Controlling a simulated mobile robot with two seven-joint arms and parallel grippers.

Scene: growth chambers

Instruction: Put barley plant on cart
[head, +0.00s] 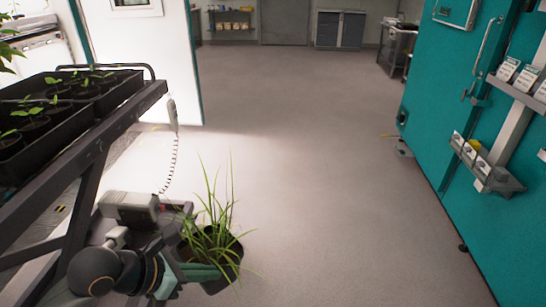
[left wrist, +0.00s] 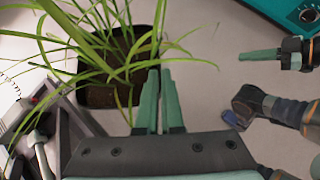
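The barley plant (head: 212,225) has long thin green leaves in a black pot (head: 228,266), low in the head view. It also shows in the left wrist view, with its pot (left wrist: 95,95) at the upper left. My left gripper (head: 205,272) is at the pot's side; its green fingers (left wrist: 159,70) are close together at the pot's edge and seem to pinch its wall. The leaves partly hide the contact. The cart (head: 95,150), dark-framed, stands at the left, above and left of the plant. My right gripper (left wrist: 260,55) shows only in the left wrist view, side-on, away from the plant.
Black trays (head: 110,97) of potted seedlings cover the visible cart top. A grey device (head: 130,207) with a coiled cord and handset (head: 172,115) is at the cart's side. A teal chamber (head: 425,110) stands at the right. The floor (head: 320,180) between is clear.

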